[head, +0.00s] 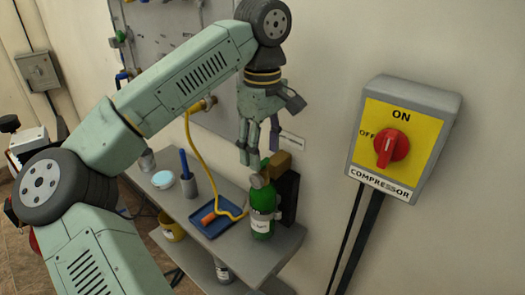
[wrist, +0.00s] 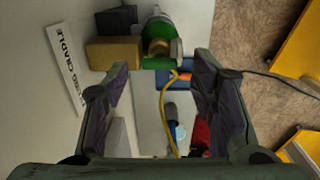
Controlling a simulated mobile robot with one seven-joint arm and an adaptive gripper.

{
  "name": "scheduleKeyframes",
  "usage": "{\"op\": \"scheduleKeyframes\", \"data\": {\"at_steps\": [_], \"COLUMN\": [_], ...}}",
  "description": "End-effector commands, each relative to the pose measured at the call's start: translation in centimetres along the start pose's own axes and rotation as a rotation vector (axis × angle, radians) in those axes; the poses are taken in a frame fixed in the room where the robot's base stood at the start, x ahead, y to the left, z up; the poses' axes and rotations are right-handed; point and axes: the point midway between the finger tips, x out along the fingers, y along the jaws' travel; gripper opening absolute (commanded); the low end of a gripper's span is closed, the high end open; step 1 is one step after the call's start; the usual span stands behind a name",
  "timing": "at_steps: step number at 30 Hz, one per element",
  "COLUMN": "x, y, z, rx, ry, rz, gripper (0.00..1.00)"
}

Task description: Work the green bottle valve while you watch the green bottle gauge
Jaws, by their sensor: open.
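The green bottle (head: 262,212) stands upright at the right end of the grey shelf, with a white label on its front. A tan, rounded fitting (head: 257,181) sits at its top; I cannot tell the valve from the gauge there, and no dial reading shows. My gripper (head: 249,158) is open and empty, pointing down just above the bottle top. In the wrist view, the green bottle (wrist: 176,52) and a brass-coloured fitting (wrist: 156,47) show beyond the gap between my open fingers (wrist: 160,72). I see no contact with the bottle.
A tan block (head: 278,162) and a black holder (head: 288,197) are close behind the bottle. A yellow hose (head: 190,140) hangs to a blue tray (head: 205,228) at left. The compressor switch (head: 391,148) is on the right wall.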

Motion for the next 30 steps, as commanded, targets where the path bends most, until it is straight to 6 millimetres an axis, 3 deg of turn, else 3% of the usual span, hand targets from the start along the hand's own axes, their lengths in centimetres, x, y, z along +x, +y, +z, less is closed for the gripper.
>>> {"op": "scheduleKeyframes", "data": {"at_steps": [6, 14, 30], "x": [1.27, 1.35, 1.32], "y": [0.0, 0.0, -0.01], "z": [0.02, 0.01, 0.02], "rx": [-0.001, -0.001, -0.001], "ry": [0.0, 0.0, 0.0], "rz": [0.001, 0.001, 0.001], "gripper": [0.52, 0.51, 0.15]}}
